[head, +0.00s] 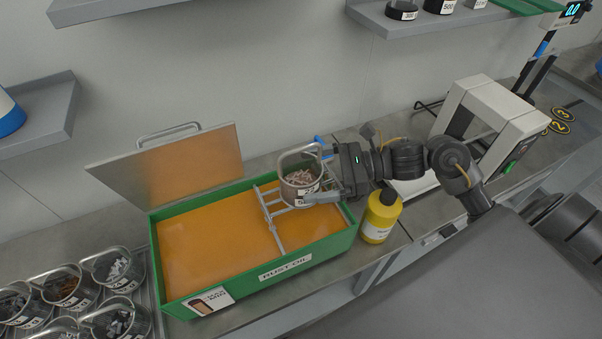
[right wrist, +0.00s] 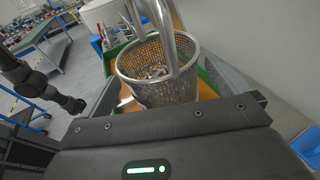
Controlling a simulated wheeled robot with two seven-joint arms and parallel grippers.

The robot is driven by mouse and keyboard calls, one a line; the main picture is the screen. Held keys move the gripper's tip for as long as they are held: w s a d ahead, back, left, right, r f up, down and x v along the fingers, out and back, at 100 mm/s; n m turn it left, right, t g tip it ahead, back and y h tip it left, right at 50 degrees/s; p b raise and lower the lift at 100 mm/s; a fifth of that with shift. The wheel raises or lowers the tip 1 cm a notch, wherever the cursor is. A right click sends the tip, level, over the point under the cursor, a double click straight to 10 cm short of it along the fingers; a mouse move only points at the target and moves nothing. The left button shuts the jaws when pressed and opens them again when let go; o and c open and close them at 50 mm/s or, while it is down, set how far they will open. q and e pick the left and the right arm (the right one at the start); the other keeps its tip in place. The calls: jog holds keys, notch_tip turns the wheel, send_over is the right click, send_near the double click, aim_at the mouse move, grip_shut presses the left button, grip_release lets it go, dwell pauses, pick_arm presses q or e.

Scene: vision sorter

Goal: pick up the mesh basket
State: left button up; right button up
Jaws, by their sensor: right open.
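The mesh basket (head: 300,188) is a round metal basket with a tall handle and a pile of small parts inside. It sits on the metal rails over the green rust oil tank (head: 262,274), near its right end. My right gripper (head: 318,176) is open, with its fingers on either side of the basket. In the right wrist view the basket (right wrist: 158,88) stands upright between the two fingers, its handle rising toward the camera. I cannot tell whether the fingers touch it. My left gripper is not in view.
A yellow bottle (head: 380,217) stands right of the tank, close under my right arm. The tank's lid (head: 168,170) is raised at the back. Several similar baskets (head: 112,268) stand at the lower left. A white arch-shaped machine (head: 489,115) stands at the right.

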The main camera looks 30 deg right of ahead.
aim_at(300, 175)
jog(key=x, duration=0.1)
jog(key=p+x, duration=0.1)
jog(key=shift+w+a+r, duration=0.15)
jog(key=shift+a+r, duration=0.1)
jog(key=shift+a, duration=0.05)
jog(key=shift+w+a+f, duration=0.15)
jog(key=shift+a+f, duration=0.1)
jog(key=shift+a, duration=0.15)
jog(key=shift+d, duration=0.1)
jog(key=shift+c, duration=1)
jog(key=c, duration=1.2)
